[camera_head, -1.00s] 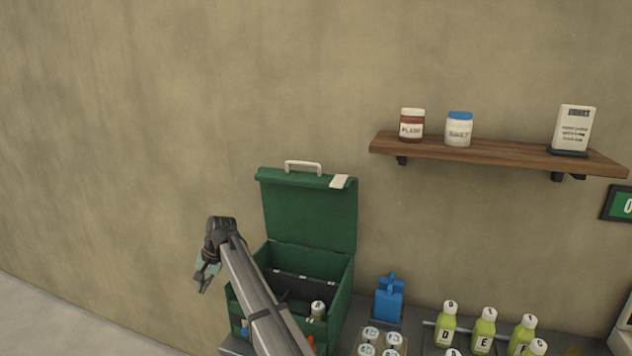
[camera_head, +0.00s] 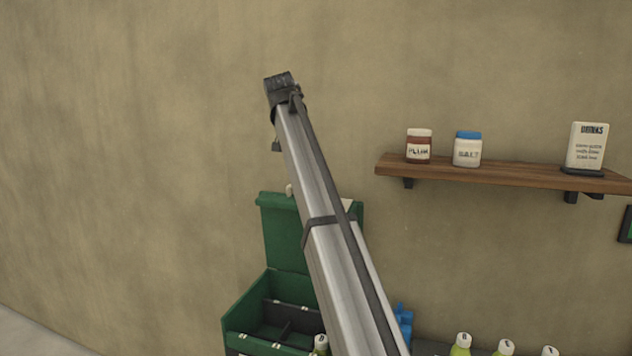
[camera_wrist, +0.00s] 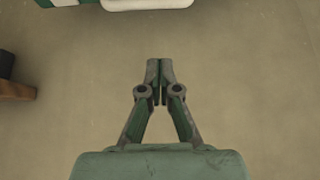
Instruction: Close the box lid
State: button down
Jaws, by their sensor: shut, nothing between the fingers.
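The green box (camera_head: 243,312) stands against the wall with its lid (camera_head: 283,232) raised upright at the back. The box's inside is divided by dark partitions, and my arm hides its right part and much of the lid. In the wrist view, my gripper (camera_wrist: 161,82) is shut and empty, with the wall behind it. The lid's green edge (camera_wrist: 55,3) and pale handle (camera_wrist: 150,4) show at the top of that view, apart from the fingertips. In the head view my arm's end is above the lid, and the fingers are hidden behind it.
A wooden shelf (camera_head: 490,174) on the wall to the right holds two jars and a drinks sign (camera_head: 586,146). Several green bottles (camera_head: 461,345) and a blue object (camera_head: 403,320) stand right of the box. The wall left of the box is clear.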

jog(key=w+f+p, duration=0.1)
jog(key=f, duration=0.1)
jog(key=w+d+f+p, duration=0.1)
jog(key=f, duration=0.2)
jog(key=w+f+p, duration=0.1)
jog(key=f+p, duration=0.1)
jog(key=f, duration=0.1)
jog(key=shift+d, duration=0.35)
jog(key=shift+s+a+f, duration=0.2)
jog(key=shift+s, duration=0.3)
